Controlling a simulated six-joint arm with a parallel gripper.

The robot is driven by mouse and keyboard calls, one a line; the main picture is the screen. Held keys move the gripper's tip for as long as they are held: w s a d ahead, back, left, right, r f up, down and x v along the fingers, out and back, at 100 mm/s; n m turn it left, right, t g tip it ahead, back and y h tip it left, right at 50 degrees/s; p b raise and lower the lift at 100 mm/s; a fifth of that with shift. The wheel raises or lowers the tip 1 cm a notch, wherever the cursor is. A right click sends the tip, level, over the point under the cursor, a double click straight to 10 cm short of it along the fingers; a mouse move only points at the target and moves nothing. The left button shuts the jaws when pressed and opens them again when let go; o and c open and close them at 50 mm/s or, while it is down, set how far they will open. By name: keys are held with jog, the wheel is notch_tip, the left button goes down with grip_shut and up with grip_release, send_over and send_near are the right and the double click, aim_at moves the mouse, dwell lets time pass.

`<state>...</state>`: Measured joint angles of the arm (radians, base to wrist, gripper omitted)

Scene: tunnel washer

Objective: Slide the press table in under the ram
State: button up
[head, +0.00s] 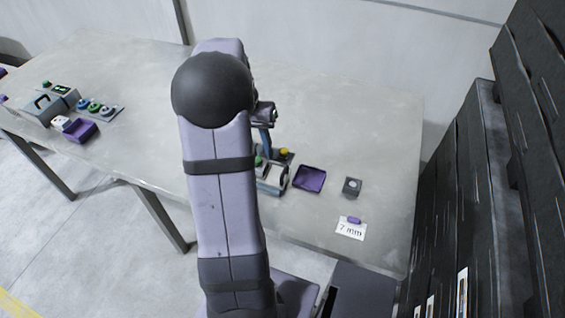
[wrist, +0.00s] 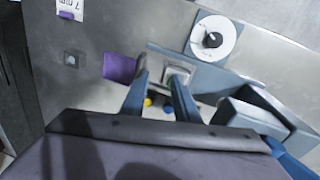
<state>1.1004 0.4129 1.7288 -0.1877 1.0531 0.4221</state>
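My gripper (wrist: 160,84) points down over a small bench machine (head: 272,176), mostly behind my arm in the head view. In the wrist view its two blue-grey fingers stand apart with a gap between them, and nothing is clearly held. A pale square-topped part (wrist: 178,74) lies by the right fingertip; I cannot tell whether it is the press table, or whether the finger touches it. The ram cannot be made out. A white dial with a black knob (wrist: 211,40) sits on a blue-grey plate beside it.
A purple tray (head: 309,178) lies right of the machine, then a small dark block (head: 352,186) and a "7 mm" card (head: 350,228) with a purple piece on it. More devices stand at the far left (head: 60,102). Dark shelving (head: 480,190) borders the right side.

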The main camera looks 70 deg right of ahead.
jog(key=m, duration=0.2)
send_near(284, 170)
jog(key=shift+s+d+f+p, duration=0.15)
jog(key=shift+f+p, duration=0.25)
jog(key=shift+f, duration=0.8)
jog(key=shift+s+a+f+p, duration=0.1)
jog(key=shift+s+f+p, duration=0.2)
jog(key=shift+f, duration=0.9)
jog(key=shift+s+d+f+p, duration=0.15)
jog(key=shift+f+p, duration=0.3)
jog(key=shift+f, duration=0.75)
grip_shut()
